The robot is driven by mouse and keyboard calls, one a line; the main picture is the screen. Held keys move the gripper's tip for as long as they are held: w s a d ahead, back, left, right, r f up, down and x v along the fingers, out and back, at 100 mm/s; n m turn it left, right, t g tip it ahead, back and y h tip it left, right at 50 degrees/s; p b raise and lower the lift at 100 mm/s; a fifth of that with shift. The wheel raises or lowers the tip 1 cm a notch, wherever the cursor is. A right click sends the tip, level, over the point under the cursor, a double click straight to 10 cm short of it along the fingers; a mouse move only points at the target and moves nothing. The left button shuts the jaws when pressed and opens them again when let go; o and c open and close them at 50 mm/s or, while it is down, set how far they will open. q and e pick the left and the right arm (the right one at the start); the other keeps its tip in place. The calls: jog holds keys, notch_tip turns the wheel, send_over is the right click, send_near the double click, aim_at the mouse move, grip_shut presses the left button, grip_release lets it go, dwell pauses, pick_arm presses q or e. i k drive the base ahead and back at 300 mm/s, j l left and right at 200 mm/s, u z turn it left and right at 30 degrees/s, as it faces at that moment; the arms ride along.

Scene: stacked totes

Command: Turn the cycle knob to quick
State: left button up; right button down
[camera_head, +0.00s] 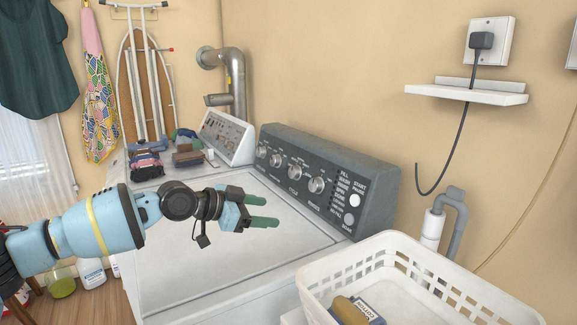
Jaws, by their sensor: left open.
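The dark grey washer control panel (340,170) stands at the back of the white-topped machine. It carries a row of several silver knobs. The cycle knob (295,172) seems to be the one above the small word CYCLE; its pointer setting is too small to read. My left gripper (268,211) has two green fingers, apart and empty, pointing right. It hovers over the machine's lid, in front of and below the knobs in the picture, not touching them. My right gripper is out of view.
A white basket (390,250) with a yellow and blue item stands at the front right. A second machine panel (228,135) and folded clothes (147,165) are at the back left. A white shelf (467,93) and hanging cord are on the wall. The lid (210,260) is clear.

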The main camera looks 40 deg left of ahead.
aim_at(295, 172)
jog(key=i+j, duration=0.75)
jog(key=j, duration=0.1)
